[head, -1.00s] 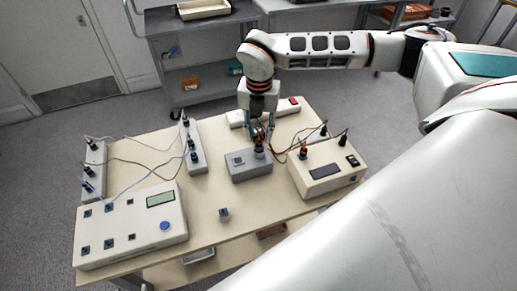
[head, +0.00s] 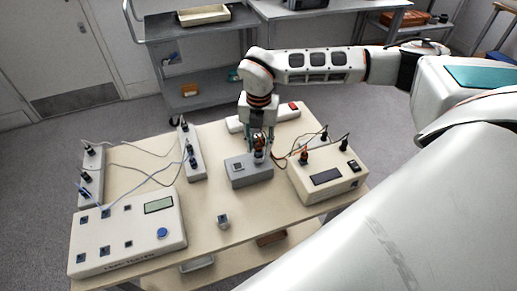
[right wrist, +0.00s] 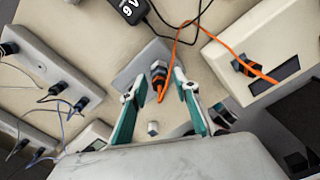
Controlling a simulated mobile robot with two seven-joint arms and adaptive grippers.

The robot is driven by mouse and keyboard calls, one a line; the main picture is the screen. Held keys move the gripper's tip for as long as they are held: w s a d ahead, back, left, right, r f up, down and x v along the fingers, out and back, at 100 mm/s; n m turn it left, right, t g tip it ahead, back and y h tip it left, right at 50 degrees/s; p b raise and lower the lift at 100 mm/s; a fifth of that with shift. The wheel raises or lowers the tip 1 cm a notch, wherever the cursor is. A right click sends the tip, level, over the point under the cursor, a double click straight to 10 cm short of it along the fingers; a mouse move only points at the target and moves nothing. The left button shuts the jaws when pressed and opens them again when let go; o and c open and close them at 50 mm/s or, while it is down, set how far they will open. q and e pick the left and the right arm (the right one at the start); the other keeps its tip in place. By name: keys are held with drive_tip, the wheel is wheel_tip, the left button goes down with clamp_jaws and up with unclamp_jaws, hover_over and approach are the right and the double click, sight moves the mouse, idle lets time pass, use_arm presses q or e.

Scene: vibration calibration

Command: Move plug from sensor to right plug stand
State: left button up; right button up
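The sensor, a small grey box (head: 249,174), stands near the middle of the table. An orange-and-black plug (head: 259,153) stands upright on it, and it also shows in the right wrist view (right wrist: 158,72). My right gripper (head: 260,145) is above the sensor, with its fingers open on either side of the plug. In the right wrist view, the two fingertips (right wrist: 159,84) are spread with gaps to the plug. Two pale plug stands with dark plugs are on the left half; the right one (head: 193,162) is nearer the sensor. My left gripper is not in view.
A beige box (head: 328,181) with a dark display and upright plugs stands right of the sensor. A white power strip (head: 263,117) lies behind. A large control box (head: 128,238) fills the front left. Orange and pale cables cross the table. A small grey cube (head: 223,221) lies in front.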

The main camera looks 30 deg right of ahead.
clamp_jaws()
drive_tip(key=shift+n, duration=0.3)
drive_tip(key=shift+n+p, duration=0.9)
drive_tip(key=shift+n, duration=0.6)
drive_tip(key=shift+n+p, duration=1.2)
drive_tip(key=shift+n, duration=1.4)
drive_tip(key=shift+n+p, duration=0.65)
drive_tip(key=shift+n, duration=0.75)
drive_tip(key=shift+n, duration=0.4)
drive_tip(key=shift+n, duration=0.8)
